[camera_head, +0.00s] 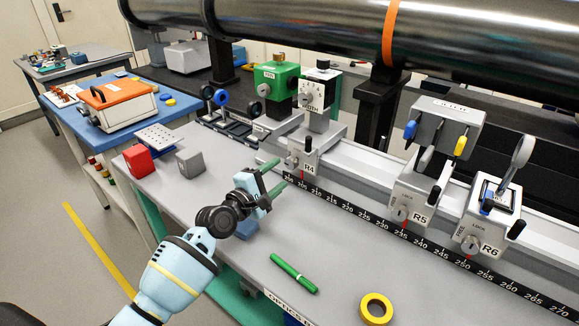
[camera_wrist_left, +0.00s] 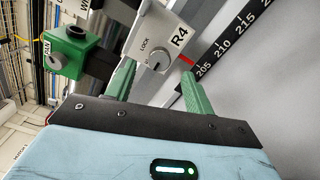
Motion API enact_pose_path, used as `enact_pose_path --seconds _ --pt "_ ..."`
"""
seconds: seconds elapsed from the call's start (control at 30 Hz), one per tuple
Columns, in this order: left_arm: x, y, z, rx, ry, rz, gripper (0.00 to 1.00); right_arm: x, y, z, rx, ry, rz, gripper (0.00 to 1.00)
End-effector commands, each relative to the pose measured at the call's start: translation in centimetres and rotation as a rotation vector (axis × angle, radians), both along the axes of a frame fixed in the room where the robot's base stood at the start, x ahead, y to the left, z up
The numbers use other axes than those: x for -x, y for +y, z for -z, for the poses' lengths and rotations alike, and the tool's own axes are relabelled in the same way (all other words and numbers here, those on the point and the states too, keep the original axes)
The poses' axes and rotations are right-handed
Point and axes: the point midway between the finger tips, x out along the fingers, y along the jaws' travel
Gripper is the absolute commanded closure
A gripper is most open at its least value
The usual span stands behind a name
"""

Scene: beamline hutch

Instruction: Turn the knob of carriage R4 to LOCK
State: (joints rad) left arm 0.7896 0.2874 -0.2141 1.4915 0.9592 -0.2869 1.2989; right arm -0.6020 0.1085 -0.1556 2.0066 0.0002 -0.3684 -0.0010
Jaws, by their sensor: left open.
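Carriage R4 (camera_head: 309,152) is a light grey block on the rail, labelled R4. Its small round knob (camera_head: 302,164) is on the front plate; the knob (camera_wrist_left: 159,61) also shows in the left wrist view, beside the word LOCK. Which way the knob is turned is too small to tell. A red pointer mark lies below the plate at the scale. My left gripper (camera_head: 273,174) has green fingers, spread apart and empty, in front of and just left of R4. In the wrist view its open fingers (camera_wrist_left: 158,88) point at the knob plate without visibly touching it. My right gripper is not in view.
Carriages R5 (camera_head: 417,193) and R6 (camera_head: 485,222) stand farther right on the rail. A red block (camera_head: 138,159), grey block (camera_head: 190,160), green marker (camera_head: 294,273) and yellow ring (camera_head: 376,308) are on the table. A green device (camera_head: 276,80) stands behind R4.

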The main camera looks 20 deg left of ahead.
Motion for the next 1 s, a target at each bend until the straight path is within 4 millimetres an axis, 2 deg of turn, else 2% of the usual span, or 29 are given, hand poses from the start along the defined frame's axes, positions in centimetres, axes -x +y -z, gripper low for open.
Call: enact_pose_path --seconds 0.2,0.4,0.83,1.0 --pt "-2.9 -1.0 0.1 0.000 0.000 -0.001 0.47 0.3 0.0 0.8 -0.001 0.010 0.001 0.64" --pt "-4.6 -1.7 0.1 0.000 0.000 -0.001 0.47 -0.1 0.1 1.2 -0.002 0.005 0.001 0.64" --pt "-5.3 -1.9 0.0 -0.001 -0.001 -0.001 0.47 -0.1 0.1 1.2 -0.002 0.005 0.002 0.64" --pt "-5.3 -1.9 0.0 -0.001 -0.001 -0.001 0.68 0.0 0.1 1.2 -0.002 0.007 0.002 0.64"
